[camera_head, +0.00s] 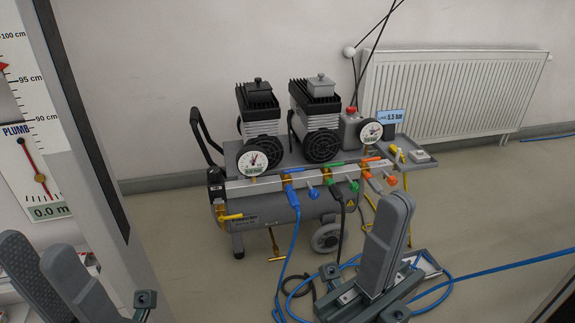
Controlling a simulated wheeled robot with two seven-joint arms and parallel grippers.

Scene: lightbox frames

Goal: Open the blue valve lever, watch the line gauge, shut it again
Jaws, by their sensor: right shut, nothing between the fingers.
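The blue valve lever (293,170) lies along the top of the silver manifold bar (265,188) on the compressor, above a blue hose. One round white gauge (252,160) stands at the manifold's left end. Another gauge (370,131) stands at the right, beside a blue sign (391,117) that appears to read "LINE 5.5 bar". My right gripper (400,205) is shut and empty, in front of and right of the manifold, apart from the lever. My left gripper (36,250) is at the lower left with its fingers apart, far from the lever.
Green (336,163) and orange (371,159) levers sit right of the blue one. A yellow lever (230,217) is at the manifold's lower left. Blue hose (440,287) loops over the floor. A dark frame post (85,110) stands at the left; a radiator (450,92) is behind.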

